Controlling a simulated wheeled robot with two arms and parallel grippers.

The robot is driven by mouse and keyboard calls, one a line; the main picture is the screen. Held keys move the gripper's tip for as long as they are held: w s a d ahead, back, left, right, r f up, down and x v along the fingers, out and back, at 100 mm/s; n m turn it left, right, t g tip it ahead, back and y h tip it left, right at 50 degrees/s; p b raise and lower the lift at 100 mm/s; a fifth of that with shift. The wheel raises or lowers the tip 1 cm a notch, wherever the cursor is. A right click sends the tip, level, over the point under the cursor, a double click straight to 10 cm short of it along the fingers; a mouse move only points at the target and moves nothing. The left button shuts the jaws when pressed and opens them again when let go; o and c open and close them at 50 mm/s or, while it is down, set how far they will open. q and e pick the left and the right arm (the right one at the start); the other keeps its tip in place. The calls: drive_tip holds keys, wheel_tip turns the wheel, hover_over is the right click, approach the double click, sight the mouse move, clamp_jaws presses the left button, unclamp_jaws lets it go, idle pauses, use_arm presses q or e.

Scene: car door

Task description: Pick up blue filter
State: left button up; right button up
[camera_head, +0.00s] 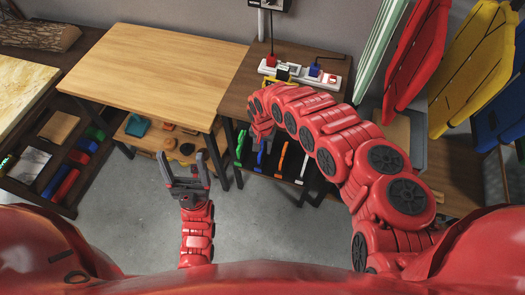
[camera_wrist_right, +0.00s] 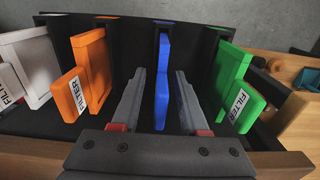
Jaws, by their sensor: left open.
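The blue filter (camera_wrist_right: 162,85) stands upright in a dark rack, with its narrow edge towards the right wrist camera. It shows as a small blue piece in the head view (camera_head: 261,157). My right gripper (camera_wrist_right: 160,76) is open, with one finger on each side of the blue filter and visible gaps between. In the head view the right gripper (camera_head: 262,133) is over the front of the rack and partly hidden by its own arm. My left gripper (camera_head: 186,182) is open and empty over the grey floor, away from the rack.
An orange filter (camera_wrist_right: 90,75) and a white filter (camera_wrist_right: 30,70) stand left of the blue one in the wrist view, and a green filter (camera_wrist_right: 232,85) right. A power strip (camera_head: 300,74) lies on the desk above the rack. A wooden table (camera_head: 160,70) stands left.

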clamp_jaws()
